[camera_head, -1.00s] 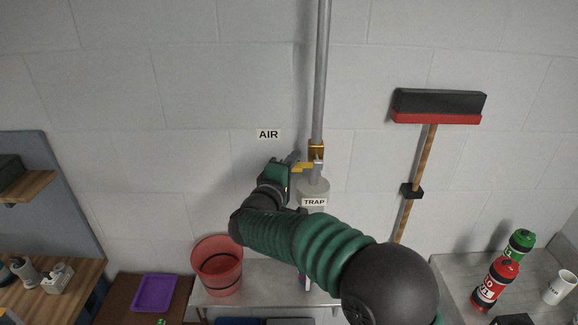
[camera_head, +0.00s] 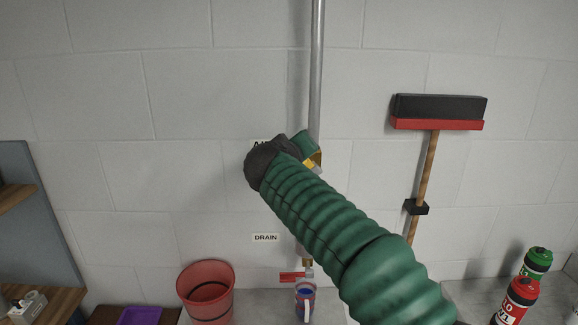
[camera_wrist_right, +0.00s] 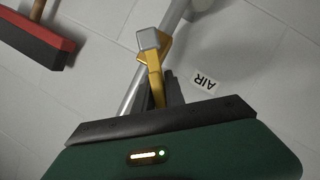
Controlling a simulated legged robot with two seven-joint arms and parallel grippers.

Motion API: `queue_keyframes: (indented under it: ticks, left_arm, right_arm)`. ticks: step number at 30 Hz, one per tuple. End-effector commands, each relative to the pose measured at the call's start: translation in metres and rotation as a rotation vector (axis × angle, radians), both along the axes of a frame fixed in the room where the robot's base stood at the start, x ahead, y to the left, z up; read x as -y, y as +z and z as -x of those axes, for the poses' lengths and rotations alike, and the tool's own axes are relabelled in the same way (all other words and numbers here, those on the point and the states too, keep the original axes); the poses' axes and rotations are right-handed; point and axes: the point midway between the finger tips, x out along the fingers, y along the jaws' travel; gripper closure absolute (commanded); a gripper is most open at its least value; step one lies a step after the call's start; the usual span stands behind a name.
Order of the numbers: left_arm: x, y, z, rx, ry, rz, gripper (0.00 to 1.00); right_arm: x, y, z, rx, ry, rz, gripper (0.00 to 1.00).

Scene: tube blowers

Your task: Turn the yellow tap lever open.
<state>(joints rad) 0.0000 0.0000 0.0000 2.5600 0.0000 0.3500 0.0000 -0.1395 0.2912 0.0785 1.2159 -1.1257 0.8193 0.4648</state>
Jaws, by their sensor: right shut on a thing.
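The yellow tap lever (camera_wrist_right: 156,80) runs down from the tap's grey square end (camera_wrist_right: 148,39) in the wrist view. My right gripper (camera_wrist_right: 165,92) is shut on the lever, with its dark fingers on either side. In the head view the right gripper (camera_head: 304,145) is at the grey vertical pipe (camera_head: 317,70), beside the AIR label. Only a small yellow patch of the tap (camera_head: 313,160) shows there. My green right arm hides most of the lever and tap. My left gripper is not in view.
A red bucket (camera_head: 206,290) stands to the left. A broom (camera_head: 438,112) hangs on the wall at right. Red and green bottles (camera_head: 518,300) stand lower right.

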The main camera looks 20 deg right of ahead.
Motion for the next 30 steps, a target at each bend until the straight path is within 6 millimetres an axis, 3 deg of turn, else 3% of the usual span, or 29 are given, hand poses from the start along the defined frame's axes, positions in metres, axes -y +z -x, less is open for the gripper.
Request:
queue_keyframes:
  ticks: [1, 15, 30]
  left_arm:
    - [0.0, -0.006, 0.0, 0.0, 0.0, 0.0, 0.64]
    - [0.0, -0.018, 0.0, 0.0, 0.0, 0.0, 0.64]
    - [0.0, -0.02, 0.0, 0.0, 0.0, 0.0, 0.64]
  right_arm:
    - [0.007, -0.012, 0.001, -0.007, -0.017, -0.045, 1.0]
    - [0.018, -0.005, 0.004, 0.088, -0.013, -0.398, 1.0]
    - [0.018, -0.003, 0.005, 0.12, -0.007, -0.519, 1.0]
